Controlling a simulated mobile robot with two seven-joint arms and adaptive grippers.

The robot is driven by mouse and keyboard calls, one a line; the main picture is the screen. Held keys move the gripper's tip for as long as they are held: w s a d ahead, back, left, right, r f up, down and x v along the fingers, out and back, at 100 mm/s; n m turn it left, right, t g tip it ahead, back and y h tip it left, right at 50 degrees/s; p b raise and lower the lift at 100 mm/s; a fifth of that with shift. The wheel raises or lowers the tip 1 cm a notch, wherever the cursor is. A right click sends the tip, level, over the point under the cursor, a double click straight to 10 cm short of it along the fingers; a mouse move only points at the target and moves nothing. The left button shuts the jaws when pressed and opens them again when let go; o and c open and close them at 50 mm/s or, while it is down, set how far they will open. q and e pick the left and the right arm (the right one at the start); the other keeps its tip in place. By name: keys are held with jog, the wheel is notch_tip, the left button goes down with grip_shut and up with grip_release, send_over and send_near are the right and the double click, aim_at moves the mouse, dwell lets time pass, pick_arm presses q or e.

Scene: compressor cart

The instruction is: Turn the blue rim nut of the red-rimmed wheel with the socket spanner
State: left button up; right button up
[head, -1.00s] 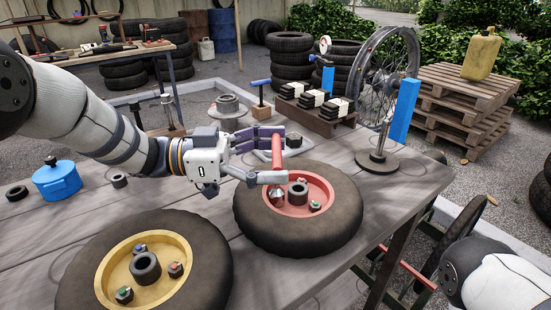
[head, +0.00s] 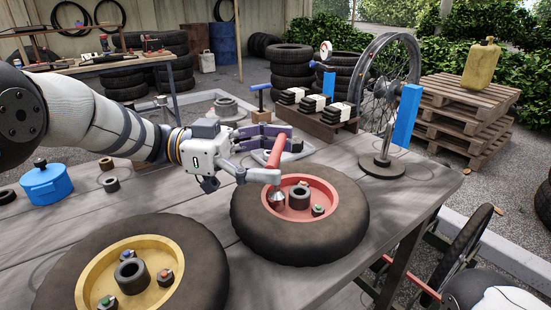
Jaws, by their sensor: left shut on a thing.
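The red-rimmed wheel lies flat on the table; its red rim (head: 325,196) is inside a black tyre (head: 300,240). A dark hub stands in its centre. One rim nut has a green top (head: 318,210); another stands behind the hub. The spanner's metal socket (head: 277,199) points down at the left part of the rim. Whatever nut is under it is hidden, and I see no blue nut. My right gripper is out of view.
A yellow-rimmed wheel (head: 90,268) lies at the front left, near a blue pot (head: 46,184). A spoked wheel on a stand (head: 381,165) is at the back right of the table. A rack of dark blocks (head: 316,120) stands behind. The table's right edge is bare.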

pick_arm(q)
jog(key=shift+f+m+g+b, duration=0.15)
jog(key=shift+m+g+b, duration=0.15)
jog(key=shift+b, duration=0.2)
jog(key=shift+g+b, duration=0.3)
jog(key=shift+r+p, duration=0.4)
jog(key=shift+p, duration=0.4)
jog(key=shift+f, duration=0.2)
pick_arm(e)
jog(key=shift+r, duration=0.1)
